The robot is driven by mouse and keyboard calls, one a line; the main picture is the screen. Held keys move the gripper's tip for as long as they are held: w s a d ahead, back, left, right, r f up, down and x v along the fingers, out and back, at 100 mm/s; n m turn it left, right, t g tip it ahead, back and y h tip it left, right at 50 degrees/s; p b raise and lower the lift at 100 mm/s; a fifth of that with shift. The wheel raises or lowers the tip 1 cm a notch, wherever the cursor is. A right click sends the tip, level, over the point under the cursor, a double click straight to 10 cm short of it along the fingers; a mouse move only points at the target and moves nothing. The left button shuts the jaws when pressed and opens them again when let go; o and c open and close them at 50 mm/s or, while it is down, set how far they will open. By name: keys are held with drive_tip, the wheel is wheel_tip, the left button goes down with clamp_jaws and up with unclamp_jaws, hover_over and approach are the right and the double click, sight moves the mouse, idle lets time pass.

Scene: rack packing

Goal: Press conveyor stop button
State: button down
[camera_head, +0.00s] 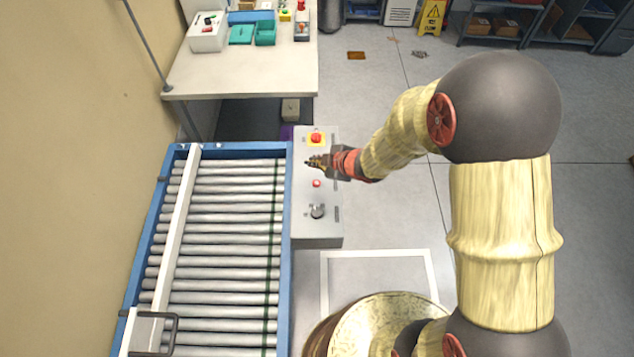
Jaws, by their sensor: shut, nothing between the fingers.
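A grey control box (316,232) stands along the right side of the roller conveyor (222,240). My gripper (309,162) is shut and empty.
A worktable (240,76) with bins and small items stands beyond the conveyor. A tan wall (60,150) runs along the left. A yellow wet-floor sign (432,18) and shelves are at the back. The grey floor right of the box is mostly open.

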sight(315, 184)
drive_tip(key=shift+f, duration=0.2)
wheel_tip(315, 184, down, 8)
drive_tip(key=b, duration=0.8)
drive_tip(key=shift+f, duration=0.2)
drive_tip(key=shift+f, duration=0.15)
idle(0.8)
drive_tip(key=shift+f+b, duration=0.3)
drive_tip(key=shift+f+b, duration=0.3)
drive_tip(key=shift+f, duration=0.1)
idle(0.6)
drive_tip(key=shift+r, duration=0.1)
drive_tip(key=shift+r+p, duration=0.75)
drive_tip(key=shift+p, duration=0.05)
drive_tip(key=shift+r, duration=0.1)
